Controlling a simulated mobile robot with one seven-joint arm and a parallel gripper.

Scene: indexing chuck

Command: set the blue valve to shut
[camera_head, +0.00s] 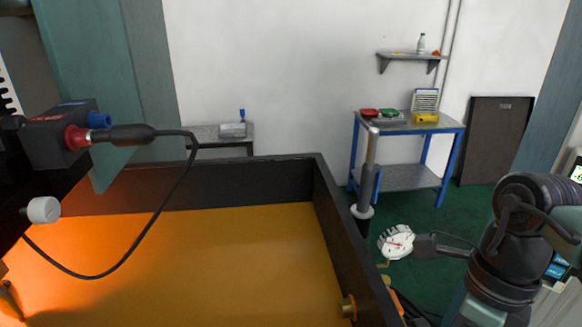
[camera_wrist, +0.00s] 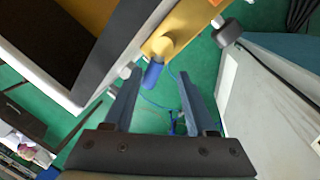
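The blue valve handle (camera_wrist: 153,74) shows in the wrist view as a short blue grip hanging from a round brass pivot on a yellow-brass body (camera_wrist: 190,22). The handle points down in the picture, at an angle to the body. My gripper (camera_wrist: 159,78) is open, with one dark finger on each side of the picture. The handle appears between the fingertips, closer to the left one; I cannot tell whether it touches. In the head view the blue handle is not visible, and my arm (camera_head: 510,245) is at the right.
A brass fitting (camera_head: 348,307) is on that wall. A black knob (camera_wrist: 228,33) is near the valve. A black cable (camera_head: 178,195) hangs at the left. Green floor lies beyond.

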